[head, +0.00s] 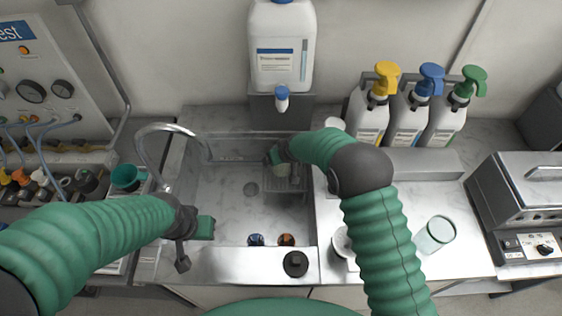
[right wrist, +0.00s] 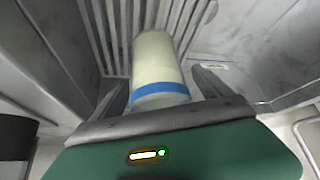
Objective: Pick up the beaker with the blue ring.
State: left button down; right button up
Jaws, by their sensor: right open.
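The beaker with the blue ring (right wrist: 157,62) shows in the right wrist view as a pale, whitish cylinder with a blue band near its closer end. It lies between the two dark fingers of my right gripper (right wrist: 160,88), which is open, with a gap visible on the right side. In the head view my right gripper (head: 281,158) is low in the sink by the ribbed rack; the beaker is mostly hidden there. My left gripper (head: 190,243) hangs over the sink's left front side; its jaw opening is unclear.
The sink (head: 225,205) has raised walls and a curved faucet (head: 150,140) at left. Blue (head: 256,240) and brown (head: 286,240) items sit near its front wall. A clear glass (head: 436,234) stands on the right counter. Pump bottles (head: 408,118) stand behind.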

jog(key=shift+x, duration=1.15)
jog(key=shift+s+d+r, duration=0.1)
jog(key=shift+r, duration=0.05)
jog(key=c, duration=1.9)
